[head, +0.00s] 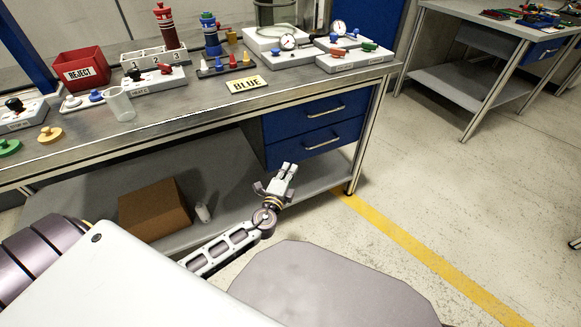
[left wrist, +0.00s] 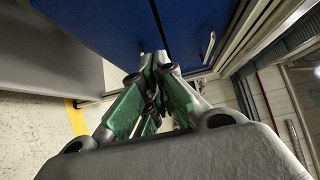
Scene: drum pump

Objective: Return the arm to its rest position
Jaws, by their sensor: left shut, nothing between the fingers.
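My left gripper (head: 286,169) is shut and empty. In the head view it is in front of the workbench's blue drawers (head: 308,128), lower than the bench top and apart from everything on it. In the left wrist view the shut fingers (left wrist: 154,60) point toward the blue drawer fronts (left wrist: 110,30). My left arm reaches in from the lower left of the head view, partly hidden behind my own white body part. My right gripper is not in view.
The bench top (head: 190,112) holds a red REJECT bin (head: 80,72), a BLUE sign (head: 247,85), a clear cup (head: 120,104) and gauge units (head: 350,52). A cardboard box (head: 154,208) sits on the lower shelf. Open floor (head: 440,190) lies to the right.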

